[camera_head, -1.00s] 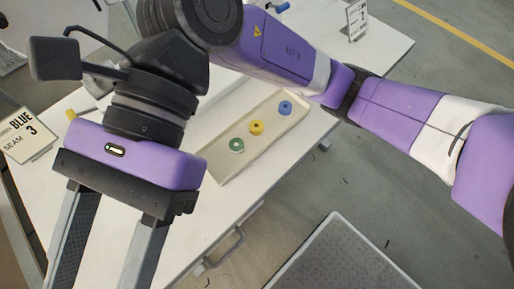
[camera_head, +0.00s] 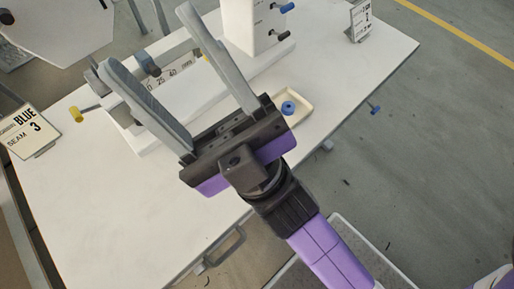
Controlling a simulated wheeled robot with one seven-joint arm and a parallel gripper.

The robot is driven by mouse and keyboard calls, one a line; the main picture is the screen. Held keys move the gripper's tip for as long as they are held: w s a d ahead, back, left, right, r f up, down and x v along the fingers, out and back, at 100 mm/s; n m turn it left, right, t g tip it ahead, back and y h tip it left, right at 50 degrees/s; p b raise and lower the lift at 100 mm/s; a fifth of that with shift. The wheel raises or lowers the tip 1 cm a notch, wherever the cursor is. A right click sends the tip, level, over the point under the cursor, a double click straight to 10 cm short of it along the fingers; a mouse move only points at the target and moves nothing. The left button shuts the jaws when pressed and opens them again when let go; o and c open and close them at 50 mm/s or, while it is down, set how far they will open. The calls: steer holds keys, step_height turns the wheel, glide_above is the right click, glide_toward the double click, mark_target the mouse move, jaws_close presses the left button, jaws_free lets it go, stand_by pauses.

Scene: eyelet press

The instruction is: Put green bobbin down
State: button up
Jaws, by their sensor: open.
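My gripper (camera_head: 148,38) is open, with its two long grey fingers spread wide and pointing up and left over the table. No bobbin shows between the fingers. The green bobbin is not visible now. The cream tray (camera_head: 304,113) lies partly hidden behind my gripper's body, with only its right end showing. A blue bobbin (camera_head: 289,107) sits in that end. The rest of the tray is hidden.
A white machine (camera_head: 248,32) with blue and black knobs stands behind my fingers, and a yellow-ended handle (camera_head: 77,114) sticks out left. A BLUE SEAM 3 sign (camera_head: 27,134) stands at the left edge. The white table (camera_head: 120,215) is clear in front.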

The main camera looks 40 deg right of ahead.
steer(key=s+d+f+m+g+h, duration=0.2)
steer(key=d+f+m+g+h, duration=0.15)
steer(key=f, duration=0.45)
steer(key=s+d+f+m+g+h, duration=0.2)
steer(key=f+m+g+h, duration=0.15)
steer(key=f, duration=0.45)
steer(key=s+d+f+m+g+h, duration=0.2)
steer(key=s+d+f+m+h, duration=0.15)
steer(key=f, duration=0.45)
steer(key=s+d+f+m+g, duration=0.1)
steer(key=s+d+f+g, duration=0.1)
steer(key=s+f+g, duration=0.2)
steer(key=s+f, duration=0.3)
steer(key=shift+d+f, duration=0.15)
steer(key=shift+d, duration=0.15)
steer(key=shift+m, duration=0.25)
step_height(320, 180, up, 6)
steer(key=p, duration=0.6)
